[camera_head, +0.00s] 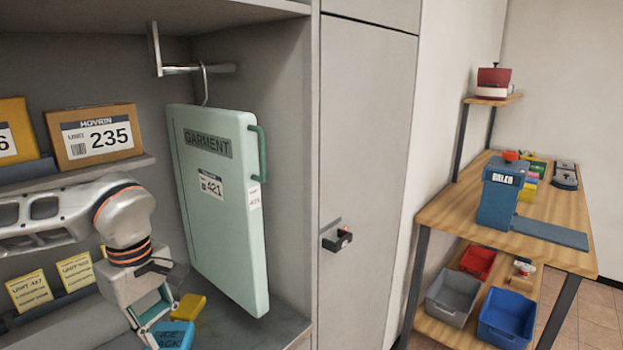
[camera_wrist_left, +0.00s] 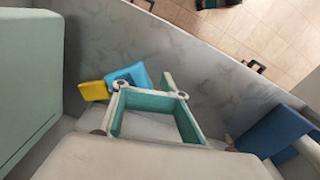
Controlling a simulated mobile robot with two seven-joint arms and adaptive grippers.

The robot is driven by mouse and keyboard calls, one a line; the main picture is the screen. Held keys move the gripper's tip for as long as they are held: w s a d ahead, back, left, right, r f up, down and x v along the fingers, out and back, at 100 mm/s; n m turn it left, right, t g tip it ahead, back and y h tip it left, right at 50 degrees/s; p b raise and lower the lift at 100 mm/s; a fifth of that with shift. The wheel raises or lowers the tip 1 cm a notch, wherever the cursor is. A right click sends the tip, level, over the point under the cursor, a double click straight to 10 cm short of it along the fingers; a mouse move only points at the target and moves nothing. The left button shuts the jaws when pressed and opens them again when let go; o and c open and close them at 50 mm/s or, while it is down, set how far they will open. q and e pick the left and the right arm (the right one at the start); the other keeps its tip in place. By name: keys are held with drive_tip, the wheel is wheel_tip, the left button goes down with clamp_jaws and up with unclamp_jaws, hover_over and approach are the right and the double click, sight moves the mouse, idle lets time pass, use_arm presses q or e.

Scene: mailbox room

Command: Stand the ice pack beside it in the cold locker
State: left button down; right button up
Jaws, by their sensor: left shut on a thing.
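The ice pack (camera_head: 172,336) is a light blue block with dark lettering, low at the bottom edge of the head view. It also shows in the left wrist view (camera_wrist_left: 139,76), just beyond the fingers. My left gripper (camera_head: 155,325) is shut on the ice pack, close above the compartment floor (camera_head: 240,325). A small yellow block (camera_head: 188,307) is right next to the ice pack; it also shows in the left wrist view (camera_wrist_left: 95,90). I cannot tell whether the pack touches the floor. My right gripper is not in view. No compartment is legibly marked as the cold locker.
A pale green garment case (camera_head: 218,200) hangs from a rod just right of my left arm. Boxes, one marked 235 (camera_head: 98,137), and yellow cards (camera_head: 30,290) line shelves at left. A closed grey door (camera_head: 365,170) and a wooden bench (camera_head: 530,230) stand right.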

use_arm(q)
drive_tip(key=s+d+f+m, duration=0.2)
drive_tip(key=f+m, duration=0.3)
drive_tip(key=m, duration=0.7)
drive_tip(key=shift+s+d+f, duration=0.25)
drive_tip(key=shift+d+f, duration=0.1)
drive_tip(key=shift+d, duration=0.35)
